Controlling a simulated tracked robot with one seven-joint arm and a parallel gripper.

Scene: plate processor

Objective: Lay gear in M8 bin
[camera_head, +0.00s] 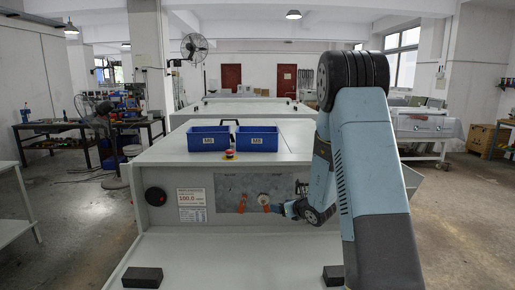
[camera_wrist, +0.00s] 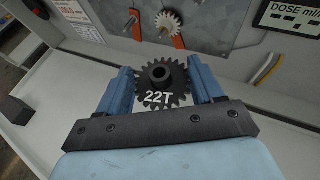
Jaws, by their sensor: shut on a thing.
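A black toothed gear marked 22T (camera_wrist: 174,98) sits between the two blue fingers of my gripper (camera_wrist: 162,80) in the wrist view, with its hub facing up toward the camera. My gripper is shut on it. In the head view my gripper (camera_head: 285,208) is low in front of the machine's grey panel. Two blue bins, a left one (camera_head: 208,146) and a right one (camera_head: 257,146), stand side by side on top of the machine, above and behind my gripper.
A pale gear (camera_wrist: 168,22) is mounted on the grey panel (camera_head: 233,186), with orange levers beside it. A red button (camera_head: 230,154) is on the machine top in front of the bins. Black blocks (camera_head: 142,277) lie on the lower ledge. The machine top around the bins is mostly clear.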

